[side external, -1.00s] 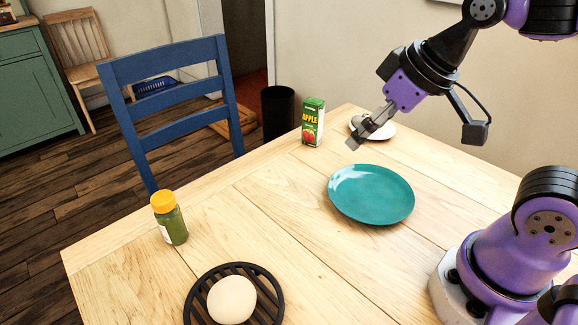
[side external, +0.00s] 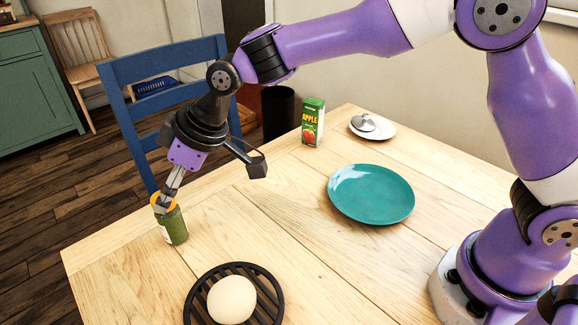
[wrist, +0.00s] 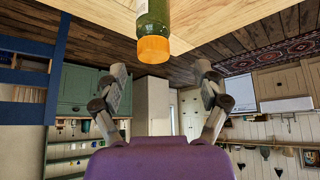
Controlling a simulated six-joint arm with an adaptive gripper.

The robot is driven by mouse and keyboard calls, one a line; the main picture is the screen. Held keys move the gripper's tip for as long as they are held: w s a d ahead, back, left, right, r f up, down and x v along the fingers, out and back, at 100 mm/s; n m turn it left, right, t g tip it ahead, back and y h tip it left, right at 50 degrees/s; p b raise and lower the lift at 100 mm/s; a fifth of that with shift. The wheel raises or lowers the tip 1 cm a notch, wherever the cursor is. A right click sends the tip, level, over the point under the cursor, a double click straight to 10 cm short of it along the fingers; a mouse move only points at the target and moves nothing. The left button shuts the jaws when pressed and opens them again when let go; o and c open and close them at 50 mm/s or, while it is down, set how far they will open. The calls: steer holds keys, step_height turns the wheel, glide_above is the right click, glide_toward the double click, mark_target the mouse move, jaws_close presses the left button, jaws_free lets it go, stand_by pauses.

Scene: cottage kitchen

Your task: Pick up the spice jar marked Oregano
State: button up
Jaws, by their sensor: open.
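The spice jar (side external: 174,229), green with an orange-yellow lid and a pale label, stands upright near the table's far left edge. Its label text cannot be read. My gripper (side external: 164,203) is at the jar's lid in the side view and partly hides it. In the wrist view the jar (wrist: 154,22) shows lid-first at the top centre, and my open gripper (wrist: 160,72) has a finger to each side, with the lid just beyond the fingertips. Nothing is held.
A black round trivet (side external: 277,297) with a pale egg-like object (side external: 231,299) lies in front of the jar. A teal plate (side external: 371,194), an apple juice carton (side external: 312,122) and a white saucer (side external: 388,132) with a metal object stand further right. A blue chair (side external: 118,70) is behind the jar.

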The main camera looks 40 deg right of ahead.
mark_target(170, 219)
steer(key=x, duration=0.5)
steer(key=shift+w+d+f, duration=0.1)
steer(key=shift+w, duration=0.35)
jaws_close()
